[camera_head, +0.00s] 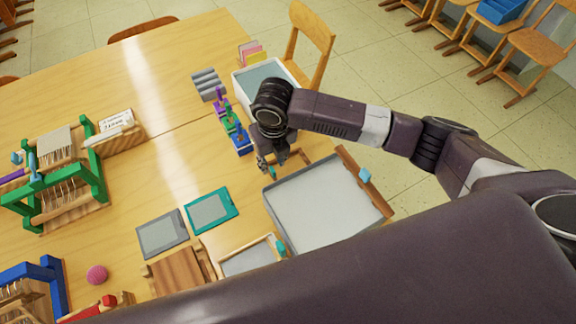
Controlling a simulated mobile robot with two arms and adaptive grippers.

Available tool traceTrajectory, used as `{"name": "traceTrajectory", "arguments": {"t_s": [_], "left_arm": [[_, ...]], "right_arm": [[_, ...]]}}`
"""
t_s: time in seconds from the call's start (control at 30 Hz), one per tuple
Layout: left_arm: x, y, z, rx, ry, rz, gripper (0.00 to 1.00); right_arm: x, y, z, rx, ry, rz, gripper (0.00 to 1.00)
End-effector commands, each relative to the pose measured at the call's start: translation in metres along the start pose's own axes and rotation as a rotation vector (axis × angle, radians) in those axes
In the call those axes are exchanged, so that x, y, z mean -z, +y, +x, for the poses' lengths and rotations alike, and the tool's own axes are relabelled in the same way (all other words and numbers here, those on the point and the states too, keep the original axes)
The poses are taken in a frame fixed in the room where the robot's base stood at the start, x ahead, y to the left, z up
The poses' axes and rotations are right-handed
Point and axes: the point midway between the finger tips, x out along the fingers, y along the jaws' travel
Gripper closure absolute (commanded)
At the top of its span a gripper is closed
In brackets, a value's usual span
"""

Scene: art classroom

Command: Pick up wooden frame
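My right gripper (272,163) points down at the far left corner of the large frame, beside a small teal piece. Its fingertips are small and partly hidden, so I cannot tell whether they touch the frame or hold anything. My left gripper is not in view.
Just left lie a teal-edged panel (211,211) and a grey panel (162,234). Several small coloured stands (232,127) and a white tray (264,73) are close behind my gripper. Looms (58,190) stand at left. A chair (309,45) is beyond the table's edge.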

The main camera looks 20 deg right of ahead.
Motion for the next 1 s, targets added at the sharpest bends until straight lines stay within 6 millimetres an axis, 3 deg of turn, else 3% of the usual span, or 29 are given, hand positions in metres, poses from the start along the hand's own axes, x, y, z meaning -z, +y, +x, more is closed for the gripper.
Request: {"name": "traceTrajectory", "arguments": {"t_s": [0.3,0.6,0.83,1.0], "left_arm": [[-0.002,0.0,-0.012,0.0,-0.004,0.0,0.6],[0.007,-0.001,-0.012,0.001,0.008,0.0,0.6],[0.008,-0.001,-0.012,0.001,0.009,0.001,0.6],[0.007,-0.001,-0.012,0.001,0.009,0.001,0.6]], "right_arm": [[0.004,0.001,0.043,0.001,0.001,0.0,0.72],[0.003,0.001,0.048,0.0,-0.002,0.0,0.72],[0.003,0.001,0.048,0.001,-0.002,0.001,0.98],[0.003,0.001,0.048,0.001,-0.002,0.001,1.0]]}}
